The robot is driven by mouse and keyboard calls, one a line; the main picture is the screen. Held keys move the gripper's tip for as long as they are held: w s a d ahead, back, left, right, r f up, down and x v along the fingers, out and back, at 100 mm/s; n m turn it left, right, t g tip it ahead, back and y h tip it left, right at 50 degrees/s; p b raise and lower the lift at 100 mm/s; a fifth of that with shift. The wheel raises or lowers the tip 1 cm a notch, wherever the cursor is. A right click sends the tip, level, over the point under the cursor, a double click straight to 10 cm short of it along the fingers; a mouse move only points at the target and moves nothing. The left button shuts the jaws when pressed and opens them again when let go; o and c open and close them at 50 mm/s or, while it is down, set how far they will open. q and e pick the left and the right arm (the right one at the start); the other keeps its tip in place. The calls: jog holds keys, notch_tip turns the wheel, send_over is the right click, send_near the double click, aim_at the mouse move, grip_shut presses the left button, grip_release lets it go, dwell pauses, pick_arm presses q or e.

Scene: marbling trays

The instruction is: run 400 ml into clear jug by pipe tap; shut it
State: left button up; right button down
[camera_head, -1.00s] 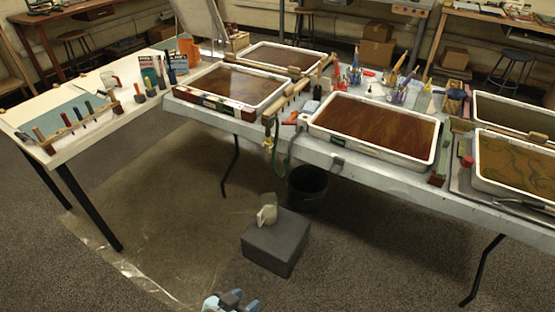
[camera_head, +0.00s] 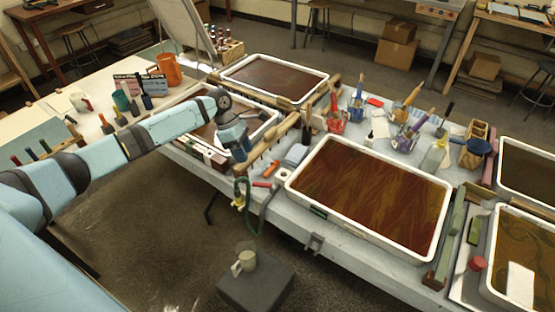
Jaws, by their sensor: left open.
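The pale jug (camera_head: 247,257) stands on a dark grey block (camera_head: 256,285) on the floor, its handle to the left. I cannot make out any water in it. A green hose (camera_head: 250,215) hangs from the table's front edge above and behind it. A yellow tap (camera_head: 238,201) is beside the hose; its lever position is too small to tell. My left arm reaches in from the left. My left gripper (camera_head: 240,152) is open and empty, pointing down over the table's front edge, above the tap and apart from it. My right gripper is out of view.
White-rimmed trays of brown liquid (camera_head: 367,235) cover much of the table. A wooden rake (camera_head: 264,143) lies close by the left gripper. Cups of tools (camera_head: 335,121) stand behind. A pale patch (camera_head: 520,284) shows in the right tray. Floor left of the block looks clear.

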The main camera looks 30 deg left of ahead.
aim_at(261, 183)
pick_arm(q)
jog(key=shift+n, duration=0.4)
jog(key=x, duration=1.2)
jog(key=shift+w+b, duration=0.2)
jog(key=shift+b, duration=0.1)
grip_shut()
